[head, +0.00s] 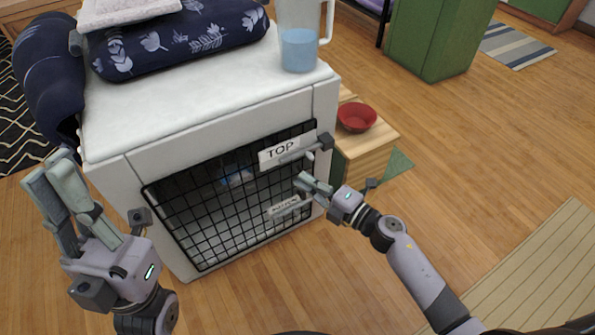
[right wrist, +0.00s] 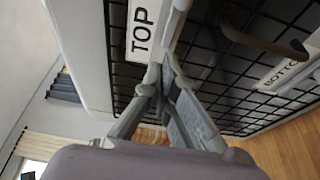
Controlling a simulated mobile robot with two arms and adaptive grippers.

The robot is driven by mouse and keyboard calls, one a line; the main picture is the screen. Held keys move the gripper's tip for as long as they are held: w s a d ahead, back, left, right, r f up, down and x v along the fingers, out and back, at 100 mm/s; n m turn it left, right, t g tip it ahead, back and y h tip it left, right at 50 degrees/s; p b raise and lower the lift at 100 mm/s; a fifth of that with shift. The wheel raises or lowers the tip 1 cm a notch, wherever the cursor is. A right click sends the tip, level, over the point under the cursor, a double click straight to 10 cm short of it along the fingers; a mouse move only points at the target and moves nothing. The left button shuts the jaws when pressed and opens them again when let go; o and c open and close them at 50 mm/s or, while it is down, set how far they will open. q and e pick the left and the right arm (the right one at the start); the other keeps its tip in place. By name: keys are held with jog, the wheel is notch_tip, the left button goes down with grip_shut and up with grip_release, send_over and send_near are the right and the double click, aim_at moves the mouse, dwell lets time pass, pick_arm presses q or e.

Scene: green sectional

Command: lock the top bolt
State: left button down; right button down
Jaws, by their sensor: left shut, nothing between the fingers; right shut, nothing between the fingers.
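A white crate (head: 113,183) has a black wire-mesh door (head: 215,215) in its front. The top bolt (head: 297,155), a grey bar with a dark end, lies beside the "TOP" label (head: 280,151) at the door's upper right. The "TOP" label also shows in the right wrist view (right wrist: 142,30). A bottom bolt (head: 291,206) sits lower on the door. My right gripper (head: 303,182) is shut and empty, just below the top bolt in the head view; contact is unclear. My left gripper (head: 52,172) is shut and empty, raised left of the crate.
A water jug (head: 299,50) and a dark patterned cushion (head: 180,42) rest on the crate top. A wooden box (head: 366,155) with a red bowl (head: 356,118) stands right of the crate. Wooden floor at the right is open.

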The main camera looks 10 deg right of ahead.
jog(key=v, duration=0.6)
jog(key=shift+p, duration=0.45)
jog(key=shift+a, duration=0.15)
